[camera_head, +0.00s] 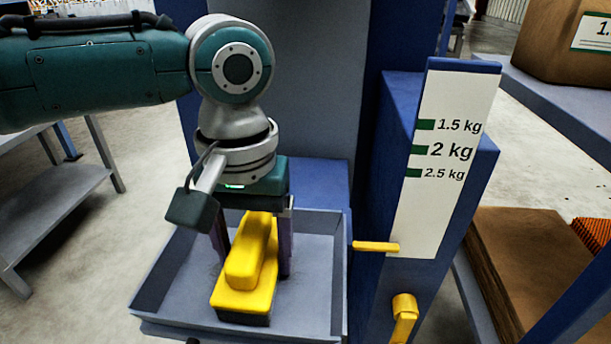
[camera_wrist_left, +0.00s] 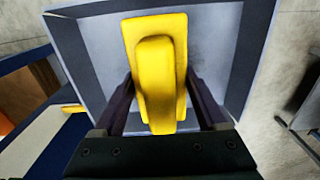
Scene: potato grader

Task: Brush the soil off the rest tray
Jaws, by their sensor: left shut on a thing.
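My left gripper (camera_head: 250,245) points down into the grey rest tray (camera_head: 315,300), its fingers on either side of a yellow brush (camera_head: 245,285) and shut on its raised grip. The brush has a dark underside and sits low inside the tray; I cannot tell whether it touches the floor. In the left wrist view the yellow brush (camera_wrist_left: 158,70) lies between the two dark fingers (camera_wrist_left: 160,105), over the tray (camera_wrist_left: 90,60). A faint dark smudge shows on the tray floor right of the brush there. My right gripper is not in view.
A blue post with a white scale board (camera_head: 440,160) marked 1.5, 2 and 2.5 kg stands right of the tray. A yellow pointer (camera_head: 375,247) and yellow lever (camera_head: 404,315) stick out there. A grey shelf table (camera_head: 60,190) stands at the left.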

